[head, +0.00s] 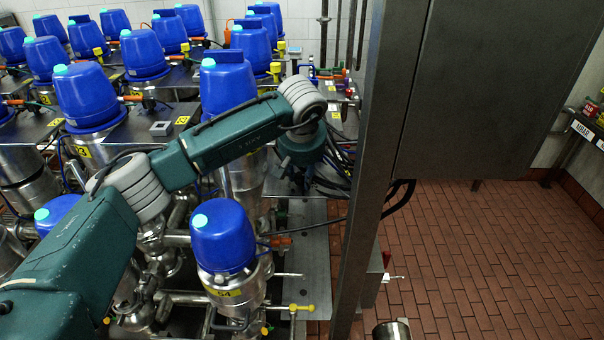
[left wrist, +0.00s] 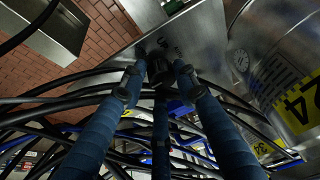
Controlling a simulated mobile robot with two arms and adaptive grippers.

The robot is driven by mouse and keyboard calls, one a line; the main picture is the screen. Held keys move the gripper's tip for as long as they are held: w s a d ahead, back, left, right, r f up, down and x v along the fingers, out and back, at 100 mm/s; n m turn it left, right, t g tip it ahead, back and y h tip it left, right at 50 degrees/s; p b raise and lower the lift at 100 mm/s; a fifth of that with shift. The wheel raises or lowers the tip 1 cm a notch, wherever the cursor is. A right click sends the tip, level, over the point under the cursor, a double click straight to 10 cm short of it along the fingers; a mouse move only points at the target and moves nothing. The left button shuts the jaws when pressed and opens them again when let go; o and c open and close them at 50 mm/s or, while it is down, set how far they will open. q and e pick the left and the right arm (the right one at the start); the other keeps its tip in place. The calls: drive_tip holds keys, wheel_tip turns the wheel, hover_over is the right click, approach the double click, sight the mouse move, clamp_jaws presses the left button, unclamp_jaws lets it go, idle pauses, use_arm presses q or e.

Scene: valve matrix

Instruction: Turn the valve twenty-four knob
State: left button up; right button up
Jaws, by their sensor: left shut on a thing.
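In the left wrist view, a steel valve body (left wrist: 275,60) with a yellow label reading 24 (left wrist: 300,105) stands at the right. A small dark knob (left wrist: 160,62) sits in front of a flat steel plate, at the top middle. My left gripper (left wrist: 155,82) has its blue-wrapped fingers closed around this knob, which they partly hide. In the head view my left gripper (head: 303,180) reaches down among black cables beside the valves, and its fingertips are hard to make out. The knob cannot be told there. My right gripper is not in view.
Several blue-capped valves (head: 225,238) stand in rows at the left and back. A steel post (head: 368,170) and a large grey cabinet (head: 490,85) rise close to the right of my left gripper. Black cables (left wrist: 60,100) cross around the fingers. The brick floor (head: 490,260) at the right is clear.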

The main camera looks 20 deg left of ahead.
use_arm(q)
drive_tip(key=shift+w+a+r+n, duration=0.2)
drive_tip(key=shift+r+n, duration=0.05)
drive_tip(key=shift+n, duration=0.05)
drive_tip(key=shift+n+y+b, duration=0.3)
drive_tip(key=shift+b, duration=0.25)
drive_tip(key=shift+w+n+y+b, duration=0.1)
drive_tip(key=shift+n+y+b, duration=0.2)
drive_tip(key=shift+n+b, duration=0.65)
drive_tip(key=n+b, duration=0.1)
drive_tip(key=n, duration=0.1)
drive_tip(key=shift+d+n+g+y, duration=0.15)
drive_tip(key=shift+n+g+y, duration=0.2)
drive_tip(key=shift+g+y, duration=0.05)
drive_tip(key=shift+w+r+n+g+y, duration=0.1)
drive_tip(key=shift+n+g+y, duration=0.25)
drive_tip(key=shift+n, duration=0.75)
drive_tip(key=shift+n+g, duration=0.35)
drive_tip(key=shift+n, duration=0.65)
